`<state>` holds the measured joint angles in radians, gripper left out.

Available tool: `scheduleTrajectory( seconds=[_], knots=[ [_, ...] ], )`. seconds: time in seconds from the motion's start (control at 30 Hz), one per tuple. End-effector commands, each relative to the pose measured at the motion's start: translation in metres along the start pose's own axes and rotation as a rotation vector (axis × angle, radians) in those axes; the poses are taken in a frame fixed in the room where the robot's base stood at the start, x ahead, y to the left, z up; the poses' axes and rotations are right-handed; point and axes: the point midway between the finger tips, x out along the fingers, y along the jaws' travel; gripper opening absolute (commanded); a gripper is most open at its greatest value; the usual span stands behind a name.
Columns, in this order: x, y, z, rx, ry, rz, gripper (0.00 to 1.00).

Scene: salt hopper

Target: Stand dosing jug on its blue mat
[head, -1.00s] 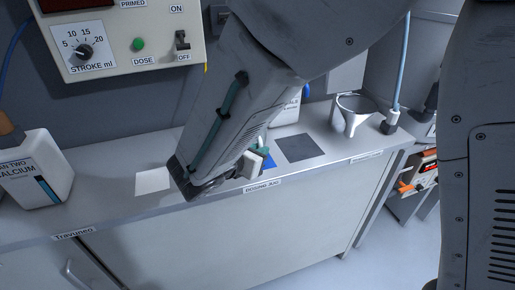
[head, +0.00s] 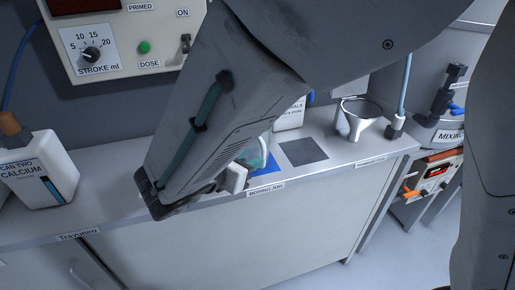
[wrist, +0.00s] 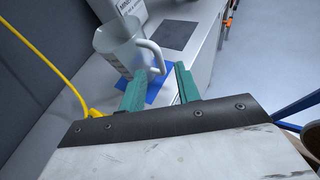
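The dosing jug (wrist: 118,48) is a pale grey measuring jug with a loop handle. It looks upright in the wrist view; in the head view (head: 264,146) my arm hides much of it. The blue mat (wrist: 158,92) shows beside and below the jug's handle, and a corner shows in the head view (head: 289,167). The jug's base is partly hidden, so I cannot tell how fully it rests on the mat. My gripper (wrist: 160,69) has its teal fingers apart, with the handle just beyond and between the tips.
A minerals container (head: 290,118) stands behind the jug. A calcium container (head: 38,172) stands at left. A yellow cable (wrist: 48,62) runs along the wall side.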

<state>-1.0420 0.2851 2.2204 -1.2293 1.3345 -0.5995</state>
Motion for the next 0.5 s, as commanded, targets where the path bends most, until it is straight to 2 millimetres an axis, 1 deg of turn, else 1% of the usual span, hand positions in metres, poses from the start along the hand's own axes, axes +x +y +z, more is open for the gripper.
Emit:
scheduleTrajectory(
  seconds=[0.03,0.1,0.2,0.3,0.4,0.5],
  knots=[
    [-0.012,0.001,0.0,-0.001,0.001,0.006,0.33],
    [-0.025,0.001,0.0,0.0,0.0,0.005,0.33],
    [-0.039,0.001,0.0,0.001,0.0,0.004,0.33],
    [-0.048,0.0,0.0,0.0,0.001,0.002,0.33],
    [-0.052,0.0,0.0,0.0,0.001,0.001,0.33],
    [-0.048,-0.004,0.004,0.019,0.009,-0.016,0.33]
  ],
)
